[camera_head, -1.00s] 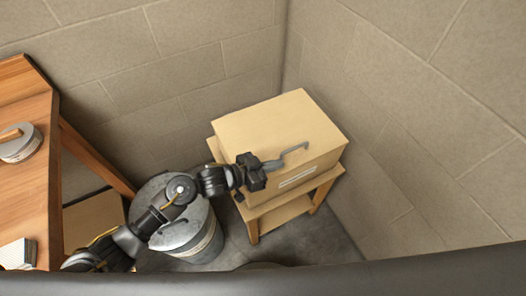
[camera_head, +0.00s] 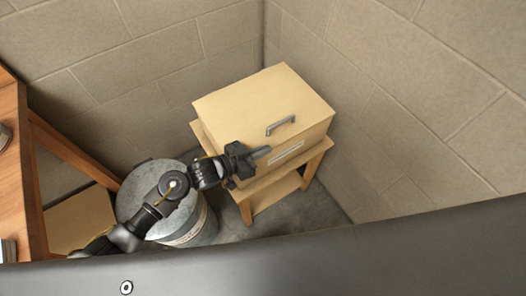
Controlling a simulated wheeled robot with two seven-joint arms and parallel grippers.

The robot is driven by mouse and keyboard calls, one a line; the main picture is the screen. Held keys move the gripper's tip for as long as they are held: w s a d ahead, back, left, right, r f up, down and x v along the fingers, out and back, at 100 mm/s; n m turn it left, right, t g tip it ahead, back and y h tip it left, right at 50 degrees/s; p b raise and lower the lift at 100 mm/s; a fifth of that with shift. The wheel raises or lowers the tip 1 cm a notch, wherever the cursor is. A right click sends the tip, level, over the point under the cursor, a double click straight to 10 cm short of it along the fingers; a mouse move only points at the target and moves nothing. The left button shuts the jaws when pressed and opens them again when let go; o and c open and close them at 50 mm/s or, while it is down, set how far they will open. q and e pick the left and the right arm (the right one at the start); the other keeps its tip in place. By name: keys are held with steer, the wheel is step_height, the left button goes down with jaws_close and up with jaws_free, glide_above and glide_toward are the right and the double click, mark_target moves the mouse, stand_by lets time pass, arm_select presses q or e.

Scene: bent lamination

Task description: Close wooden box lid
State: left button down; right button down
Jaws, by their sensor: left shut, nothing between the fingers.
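The wooden box (camera_head: 275,105) stands on a small wooden stand (camera_head: 290,187) in the corner of the room. Its lid (camera_head: 245,100) lies flat on top, with no gap that I can see. A grey metal handle (camera_head: 281,125) is on the lid near the front edge, and a pale label strip (camera_head: 285,153) is on the front face. My left gripper (camera_head: 262,153) is shut and empty at the box's front left, below the handle and apart from it. I cannot tell whether its fingertips touch the front face. My right gripper is not in view.
A grey metal drum (camera_head: 203,222) stands left of the stand, under my left arm. A wooden table (camera_head: 30,180) is at the left edge, with a cardboard box (camera_head: 82,218) beside it. Block walls close in behind and to the right.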

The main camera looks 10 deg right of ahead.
arm_select(q)
step_height(320, 180, up, 2)
steer(key=s+a+r, duration=0.1)
steer(key=s+r, duration=1)
steer(key=s, duration=0.3)
steer(key=shift+a, duration=0.3)
steer(key=shift+w, duration=0.1)
